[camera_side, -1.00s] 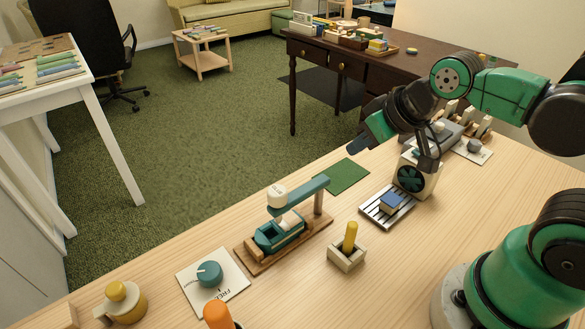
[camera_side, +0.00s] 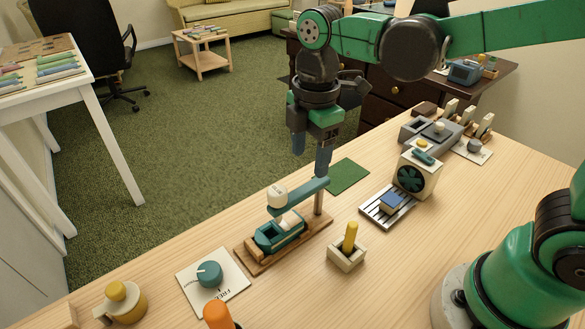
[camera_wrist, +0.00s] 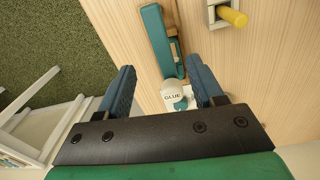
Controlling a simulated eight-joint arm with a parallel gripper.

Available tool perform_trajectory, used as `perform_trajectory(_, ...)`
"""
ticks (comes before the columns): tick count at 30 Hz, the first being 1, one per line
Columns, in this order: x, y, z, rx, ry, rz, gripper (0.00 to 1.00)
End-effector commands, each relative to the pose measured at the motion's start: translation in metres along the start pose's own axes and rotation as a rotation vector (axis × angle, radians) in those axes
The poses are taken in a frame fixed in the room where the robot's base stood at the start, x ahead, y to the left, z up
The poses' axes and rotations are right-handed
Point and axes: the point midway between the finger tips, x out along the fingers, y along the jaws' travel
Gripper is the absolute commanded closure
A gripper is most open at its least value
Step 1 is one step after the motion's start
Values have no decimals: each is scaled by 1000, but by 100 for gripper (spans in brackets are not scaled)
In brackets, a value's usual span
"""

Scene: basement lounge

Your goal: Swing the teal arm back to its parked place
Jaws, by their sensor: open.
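The teal arm (camera_side: 303,194) is a flat bar on an upright post (camera_side: 319,202) on a wooden base.
A holder with a yellow peg (camera_side: 350,238) stands right of the base. A ribbed tray with a blue block (camera_side: 391,202), a fan box (camera_side: 418,173) and a green mat (camera_side: 347,177) lie farther right and back. A dial card (camera_side: 211,283) lies left.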

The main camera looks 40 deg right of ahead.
Motion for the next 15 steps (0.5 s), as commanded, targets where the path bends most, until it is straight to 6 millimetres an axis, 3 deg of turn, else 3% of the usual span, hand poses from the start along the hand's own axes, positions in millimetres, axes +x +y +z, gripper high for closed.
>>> perform_trajectory(4, 6, 2, -6, -108, -11, -39, 39)
perform_trajectory(15, 47, 0, -5, -111, -12, -39, 39)
